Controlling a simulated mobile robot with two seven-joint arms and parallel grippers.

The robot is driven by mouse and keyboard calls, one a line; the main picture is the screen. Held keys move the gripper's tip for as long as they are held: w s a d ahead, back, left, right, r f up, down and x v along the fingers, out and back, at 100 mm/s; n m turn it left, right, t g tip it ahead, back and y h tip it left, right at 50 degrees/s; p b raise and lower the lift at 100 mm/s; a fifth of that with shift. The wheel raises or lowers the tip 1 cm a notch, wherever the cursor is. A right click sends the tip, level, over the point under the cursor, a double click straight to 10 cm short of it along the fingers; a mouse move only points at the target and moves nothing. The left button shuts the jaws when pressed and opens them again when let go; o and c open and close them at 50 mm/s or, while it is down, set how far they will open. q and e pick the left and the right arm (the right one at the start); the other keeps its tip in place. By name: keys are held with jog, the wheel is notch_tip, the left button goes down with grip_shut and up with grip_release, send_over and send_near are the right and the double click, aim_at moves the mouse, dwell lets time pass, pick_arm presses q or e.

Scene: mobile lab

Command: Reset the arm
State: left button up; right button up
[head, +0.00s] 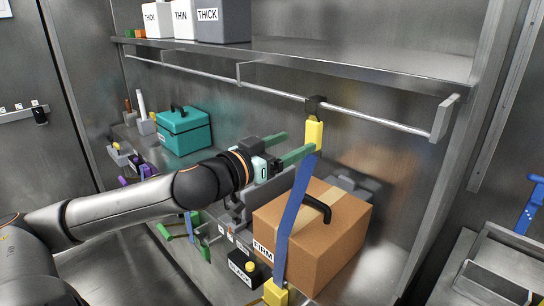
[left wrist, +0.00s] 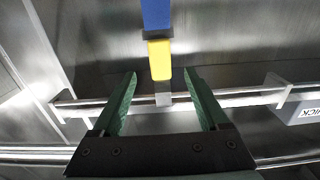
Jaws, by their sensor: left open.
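My left gripper (head: 288,146) reaches in from the left with its two green fingers apart and nothing between them. Its tips are close to the yellow upper end (head: 314,134) of a blue strap (head: 297,215). My right gripper is not in view.
The cardboard box (head: 345,245) with a black handle stands under my gripper. A metal rail (head: 275,90) and a shelf (head: 330,57) with labelled boxes are above. A teal case (head: 184,132) and small tools line the bench behind my arm. A blue item (head: 532,205) is at the far right.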

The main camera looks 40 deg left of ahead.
pick_arm(q)
jog(key=shift+s+a+p, duration=0.2)
jog(key=shift+s+p, duration=0.3)
jog(key=shift+s, duration=1.95)
jog(key=s+a+f+n+g+y+p, duration=0.1)
jog(key=s+f+g, duration=0.1)
jog(key=f, duration=1.2)
jog(key=s+a+f+g+y+p, duration=0.1)
jog(key=s+f+g, duration=0.15)
jog(key=f, duration=1.05)
jog(key=s+d+f+m+g+h, duration=0.1)
jog(key=s+d+f+g, duration=0.1)
jog(key=s+d+f, duration=0.3)
jog(key=s+d+f+m+g+h, duration=0.1)
jog(key=s+d+f, duration=0.5)
jog(key=d+f, duration=0.7)
jog(key=shift+d+g+h+p, duration=0.4)
jog(key=shift+d+g, duration=0.15)
jog(key=shift+d, duration=0.35)
jog(key=shift+s+a, duration=0.1)
jog(key=shift+a, duration=0.1)
